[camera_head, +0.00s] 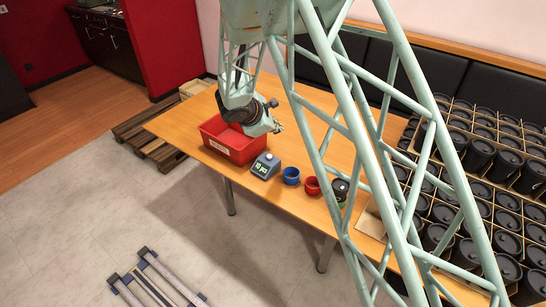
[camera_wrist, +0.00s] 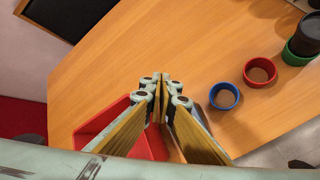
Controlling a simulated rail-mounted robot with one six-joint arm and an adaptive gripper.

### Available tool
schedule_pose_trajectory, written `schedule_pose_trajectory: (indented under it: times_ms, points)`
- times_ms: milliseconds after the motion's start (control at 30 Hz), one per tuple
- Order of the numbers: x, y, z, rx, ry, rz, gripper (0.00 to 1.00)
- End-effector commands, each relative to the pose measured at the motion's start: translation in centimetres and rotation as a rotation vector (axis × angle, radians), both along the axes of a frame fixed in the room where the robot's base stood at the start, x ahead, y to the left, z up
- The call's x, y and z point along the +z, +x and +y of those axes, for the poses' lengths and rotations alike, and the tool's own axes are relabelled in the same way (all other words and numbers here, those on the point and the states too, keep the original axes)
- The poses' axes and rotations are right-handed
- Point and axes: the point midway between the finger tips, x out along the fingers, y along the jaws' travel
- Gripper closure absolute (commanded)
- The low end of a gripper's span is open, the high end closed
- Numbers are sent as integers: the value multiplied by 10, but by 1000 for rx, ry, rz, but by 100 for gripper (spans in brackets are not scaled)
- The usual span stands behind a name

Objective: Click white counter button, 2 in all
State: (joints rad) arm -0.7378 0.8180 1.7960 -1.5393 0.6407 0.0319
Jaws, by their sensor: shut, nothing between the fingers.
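The counter (camera_head: 265,167) is a small grey box with a lit display, on the front part of the table between the red bin and the blue cup. The counter is mostly or wholly hidden behind the fingers there.
A red bin (camera_head: 224,150) stands left of the counter. A blue cup (camera_head: 291,180), a red cup (camera_head: 312,190) and a dark-lidded container (camera_head: 340,187) stand to the right. Many black containers in dividers (camera_head: 480,155) fill the far right. The wooden table (camera_wrist: 130,60) is clear behind the cups.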

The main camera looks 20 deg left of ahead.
Motion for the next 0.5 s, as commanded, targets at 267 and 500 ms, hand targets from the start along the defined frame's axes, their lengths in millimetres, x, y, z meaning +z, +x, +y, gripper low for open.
schedule_pose_trajectory:
  times_ms: [267, 500]
  points:
    - [-31, -5, 38, 74, -20, -2, 100]
    - [-37, -6, 46, 90, -23, -2, 100]
